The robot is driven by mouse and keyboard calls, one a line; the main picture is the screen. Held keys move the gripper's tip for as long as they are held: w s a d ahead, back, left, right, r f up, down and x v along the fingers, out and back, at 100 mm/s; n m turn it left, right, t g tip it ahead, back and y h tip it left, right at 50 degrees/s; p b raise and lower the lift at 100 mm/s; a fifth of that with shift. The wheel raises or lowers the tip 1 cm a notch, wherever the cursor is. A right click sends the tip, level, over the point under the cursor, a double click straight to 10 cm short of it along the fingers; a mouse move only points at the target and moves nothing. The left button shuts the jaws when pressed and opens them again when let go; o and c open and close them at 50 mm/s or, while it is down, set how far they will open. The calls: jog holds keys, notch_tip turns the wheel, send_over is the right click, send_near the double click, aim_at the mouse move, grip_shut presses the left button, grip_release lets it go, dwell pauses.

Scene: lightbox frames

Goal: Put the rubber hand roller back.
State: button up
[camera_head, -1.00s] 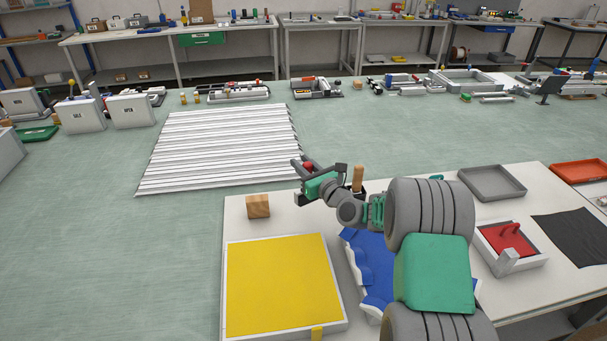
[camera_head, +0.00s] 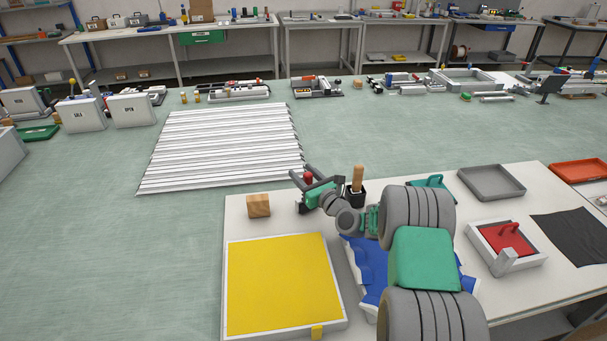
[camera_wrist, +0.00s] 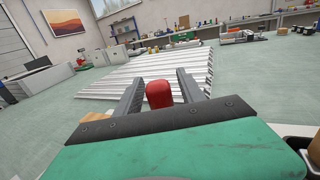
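In the wrist view the red handle (camera_wrist: 158,94) sits between the two dark fingers (camera_wrist: 160,88), close to the palm. The roller's lower part is hidden in the wrist view. Contact with the table cannot be told.
A black cup (camera_head: 355,196) with a wooden handle stands just right of my gripper. A wooden block (camera_head: 258,205) and yellow panel (camera_head: 280,285) lie left.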

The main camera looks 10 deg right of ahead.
jog(key=shift+s+d, duration=0.15)
jog(key=shift+s, duration=0.1)
jog(key=b+v, duration=0.2)
jog(key=v, duration=0.9)
jog(key=s+a+r+n+g+h, duration=0.1)
jog(key=s+a+n+g, duration=0.9)
jog(key=n, duration=1.1)
jog(key=s+d+r+n+g+h, duration=0.1)
jog(key=s+d+n+h, duration=0.2)
jog(key=s, duration=0.6)
jog(key=s+d+r+n+g+h, duration=0.1)
jog(key=s+d+n+g+h, duration=0.1)
jog(key=s+d+n, duration=0.2)
jog(key=s+n, duration=0.3)
jog(key=s, duration=0.3)
jog(key=shift+s+r+n+h, duration=0.2)
jog(key=shift+n+h, duration=0.1)
jog(key=shift+h, duration=0.1)
jog(key=shift+d, duration=0.1)
